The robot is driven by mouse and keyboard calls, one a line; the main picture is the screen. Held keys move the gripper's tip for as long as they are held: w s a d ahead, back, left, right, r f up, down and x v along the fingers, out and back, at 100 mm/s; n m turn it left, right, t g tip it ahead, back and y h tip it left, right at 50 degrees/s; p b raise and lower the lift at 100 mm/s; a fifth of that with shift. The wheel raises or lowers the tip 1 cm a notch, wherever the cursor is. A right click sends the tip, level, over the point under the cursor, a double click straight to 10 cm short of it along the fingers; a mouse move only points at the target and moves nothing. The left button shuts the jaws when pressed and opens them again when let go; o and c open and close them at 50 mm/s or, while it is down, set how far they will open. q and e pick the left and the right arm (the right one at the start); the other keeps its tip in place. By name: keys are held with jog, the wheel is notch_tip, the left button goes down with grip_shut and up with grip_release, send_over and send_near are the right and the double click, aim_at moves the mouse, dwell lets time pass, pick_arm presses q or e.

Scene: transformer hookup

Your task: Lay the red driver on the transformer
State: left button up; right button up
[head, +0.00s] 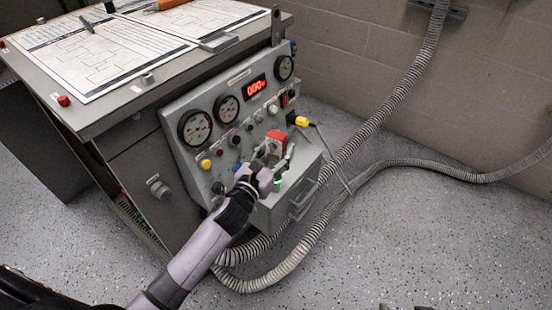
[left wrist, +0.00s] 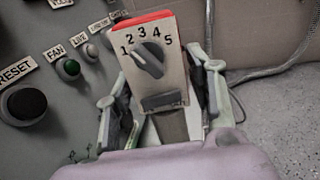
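No clearly red driver shows. An orange-handled tool (head: 170,4), perhaps a driver, lies at the back of the sloped desk top, cut by the picture's top edge. I cannot tell which thing is the transformer. My left gripper (head: 270,160) is in front of the grey console panel (head: 235,130). Its fingers (left wrist: 160,95) stand spread on either side of a red-topped box (left wrist: 157,60) with a black knob and numbers 1 to 5. The box's red top also shows in the head view (head: 277,136). No grip on it is visible. My right gripper is not clearly visible.
The panel carries dials, a red display (head: 256,87), buttons and a yellow plug (head: 302,121). Paper diagrams (head: 85,55) and a pen lie on the desk. Grey flexible conduits (head: 390,100) run along the floor and wall.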

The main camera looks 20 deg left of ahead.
pick_arm(q)
grip_shut()
dwell(0.4)
